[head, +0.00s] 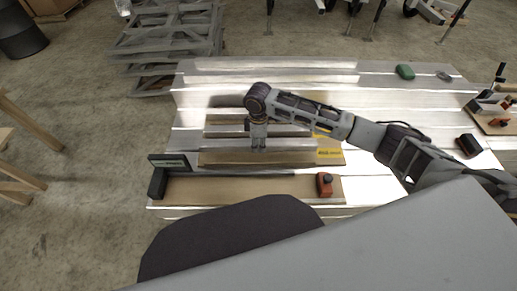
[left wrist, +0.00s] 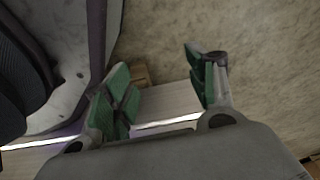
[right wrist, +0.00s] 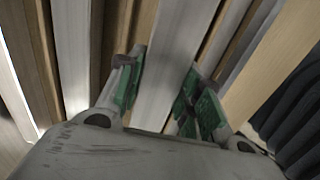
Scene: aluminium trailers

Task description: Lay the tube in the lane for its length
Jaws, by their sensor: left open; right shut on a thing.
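My right gripper (head: 258,149) reaches down over the lane board (head: 225,158), a brown board with a yellow label at its right end. In the right wrist view its green-padded fingers (right wrist: 160,95) are shut on a pale, long, straight tube (right wrist: 170,55). The tube runs roughly parallel to the brown and pale strips around it. Whether it touches the bottom of a lane I cannot tell. My left gripper (left wrist: 163,95) shows only in its wrist view, its fingers wide apart and empty, above the table edge and floor.
A brown strip (head: 230,188) lies along the front edge, with an orange-red device (head: 324,184) at its right and a black-framed device (head: 170,162) at its left. A green item (head: 405,72) and a dark item (head: 468,145) lie farther right. Bare metal lies between.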

